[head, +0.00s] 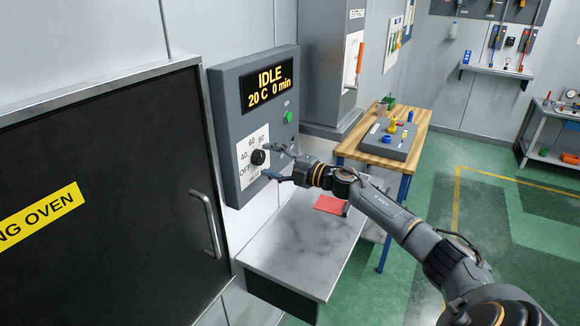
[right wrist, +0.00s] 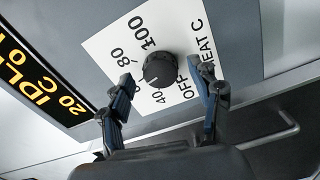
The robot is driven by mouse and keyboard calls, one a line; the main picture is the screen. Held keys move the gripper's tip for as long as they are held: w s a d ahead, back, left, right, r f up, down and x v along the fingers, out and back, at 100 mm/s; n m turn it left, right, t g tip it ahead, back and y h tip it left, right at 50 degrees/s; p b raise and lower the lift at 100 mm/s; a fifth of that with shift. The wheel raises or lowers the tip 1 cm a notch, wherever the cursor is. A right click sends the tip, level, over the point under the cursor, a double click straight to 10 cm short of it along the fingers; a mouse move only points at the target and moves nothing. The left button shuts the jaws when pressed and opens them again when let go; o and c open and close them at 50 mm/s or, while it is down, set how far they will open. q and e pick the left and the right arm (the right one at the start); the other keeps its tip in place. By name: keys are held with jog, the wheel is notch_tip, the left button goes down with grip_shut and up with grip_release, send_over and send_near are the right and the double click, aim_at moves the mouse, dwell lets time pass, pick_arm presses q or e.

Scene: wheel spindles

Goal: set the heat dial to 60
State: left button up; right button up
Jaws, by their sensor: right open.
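The heat dial (head: 258,157) is a round black knob on a white scale plate marked OFF, 40, 60, 80, on the grey control panel (head: 228,110). In the right wrist view the dial (right wrist: 158,68) sits between the fingertips, with OFF, 40, 80 and 100 legible around it. I cannot tell surely which mark its pointer faces. My right gripper (head: 267,162) is open, one finger on each side of the dial; it also shows in the right wrist view (right wrist: 166,78). I see no grip on the knob. The display (head: 269,84) reads IDLE, 20 C, 0 min. My left gripper is not in view.
A green button (head: 289,117) is on the panel right of the scale. The black oven door (head: 110,190) with its handle (head: 207,222) is at left. A marble-topped shelf (head: 290,255) with a red cloth lies below; a wooden workbench (head: 420,123) stands behind.

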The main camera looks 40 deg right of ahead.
jog(key=v, duration=1)
jog(key=shift+s+d, duration=0.2)
jog(key=shift+s, duration=0.1)
